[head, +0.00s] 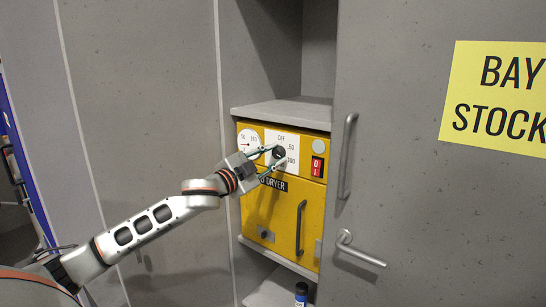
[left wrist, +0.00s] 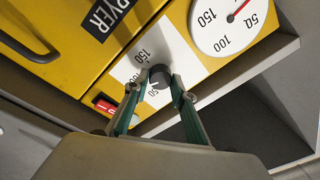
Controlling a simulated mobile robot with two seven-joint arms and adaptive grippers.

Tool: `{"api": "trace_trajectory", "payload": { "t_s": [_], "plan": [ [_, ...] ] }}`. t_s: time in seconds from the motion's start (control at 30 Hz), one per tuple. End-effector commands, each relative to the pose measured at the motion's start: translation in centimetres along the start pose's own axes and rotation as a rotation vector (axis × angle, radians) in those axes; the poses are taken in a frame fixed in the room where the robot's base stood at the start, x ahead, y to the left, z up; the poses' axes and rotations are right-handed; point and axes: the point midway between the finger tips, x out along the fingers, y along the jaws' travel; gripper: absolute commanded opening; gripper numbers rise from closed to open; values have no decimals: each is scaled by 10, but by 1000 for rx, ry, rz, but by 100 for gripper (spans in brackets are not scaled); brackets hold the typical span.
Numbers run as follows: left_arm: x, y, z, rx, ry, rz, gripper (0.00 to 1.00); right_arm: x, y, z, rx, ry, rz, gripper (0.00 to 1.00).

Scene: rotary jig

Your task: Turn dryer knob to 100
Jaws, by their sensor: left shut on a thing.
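The yellow dryer (head: 257,222) sits in an open bay between grey panels. Its dark round knob (head: 279,151) is on a white dial plate (head: 272,136) marked OFF at the top, with numbers down the right side. My left gripper (head: 274,156) reaches in from the left, its green fingers on either side of the knob. In the left wrist view the knob (left wrist: 160,76) lies between the fingertips of the left gripper (left wrist: 154,86), which is shut on it. The fingers partly cover the dial, and I cannot clearly read where the knob points. My right gripper is not in view.
A round gauge (head: 248,142) is left of the dial, and a red rocker switch (head: 317,166) is right of it. The dryer door has a dark vertical handle (head: 300,228). A grey cabinet door (head: 430,210) stands at the right. A bottle (head: 301,293) is on the shelf below.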

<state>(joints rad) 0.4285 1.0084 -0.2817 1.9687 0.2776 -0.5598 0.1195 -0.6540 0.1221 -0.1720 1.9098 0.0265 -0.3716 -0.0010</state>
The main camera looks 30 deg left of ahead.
Motion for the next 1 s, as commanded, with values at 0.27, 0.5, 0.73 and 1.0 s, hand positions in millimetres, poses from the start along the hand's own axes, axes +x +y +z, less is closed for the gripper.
{"api": "trace_trajectory", "payload": {
  "t_s": [0.27,0.5,0.73,1.0],
  "plan": [
    [0,-1,0,126,6,9,3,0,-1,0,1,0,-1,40],
    [0,0,0,164,8,13,3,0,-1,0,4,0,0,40],
    [0,0,0,167,8,14,3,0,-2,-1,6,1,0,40],
    [0,0,0,166,9,14,42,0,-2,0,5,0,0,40]
  ]
}}
